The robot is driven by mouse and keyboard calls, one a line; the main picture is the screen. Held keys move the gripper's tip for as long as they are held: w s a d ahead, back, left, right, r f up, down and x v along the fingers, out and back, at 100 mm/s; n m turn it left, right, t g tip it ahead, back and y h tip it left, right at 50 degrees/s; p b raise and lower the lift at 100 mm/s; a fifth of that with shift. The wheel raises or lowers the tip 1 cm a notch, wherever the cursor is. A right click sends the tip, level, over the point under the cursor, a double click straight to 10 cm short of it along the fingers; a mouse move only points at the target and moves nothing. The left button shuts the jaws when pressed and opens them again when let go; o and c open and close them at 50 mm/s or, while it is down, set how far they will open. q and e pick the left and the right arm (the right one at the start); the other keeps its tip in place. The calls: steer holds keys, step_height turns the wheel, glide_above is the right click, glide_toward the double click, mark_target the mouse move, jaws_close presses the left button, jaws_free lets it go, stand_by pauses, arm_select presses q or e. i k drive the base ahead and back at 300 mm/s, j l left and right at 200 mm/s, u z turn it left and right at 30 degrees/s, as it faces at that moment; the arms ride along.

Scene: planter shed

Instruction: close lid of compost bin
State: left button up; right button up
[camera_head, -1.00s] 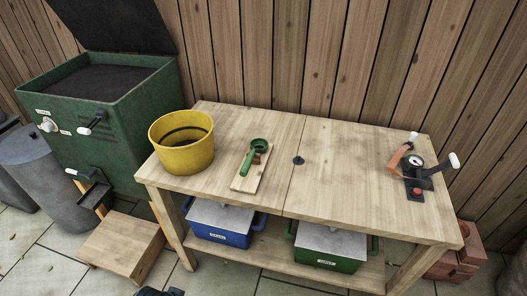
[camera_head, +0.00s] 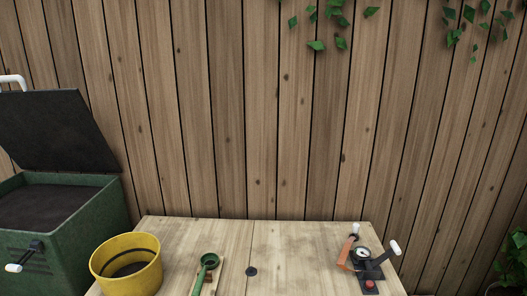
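The green compost bin (camera_head: 72,218) stands at the left, partly cut off by the picture's left edge. Its dark lid (camera_head: 58,132) stands open, tilted up at the back against the fence side. A white handle (camera_head: 13,80) shows at the lid's top left. Dark material (camera_head: 40,204) fills the bin close to its rim. A black lever with a white grip (camera_head: 14,267) is on the bin's front. Neither of my grippers is in view.
A wooden bench (camera_head: 230,236) stands right of the bin, holding a yellow bucket (camera_head: 142,280), a green scoop (camera_head: 208,262) on a board, and a black device with a gauge (camera_head: 366,262). A wooden fence (camera_head: 235,110) closes off the back. Ivy (camera_head: 335,14) hangs at the top.

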mark_target(48, 130)
steer(key=u, duration=2.05)
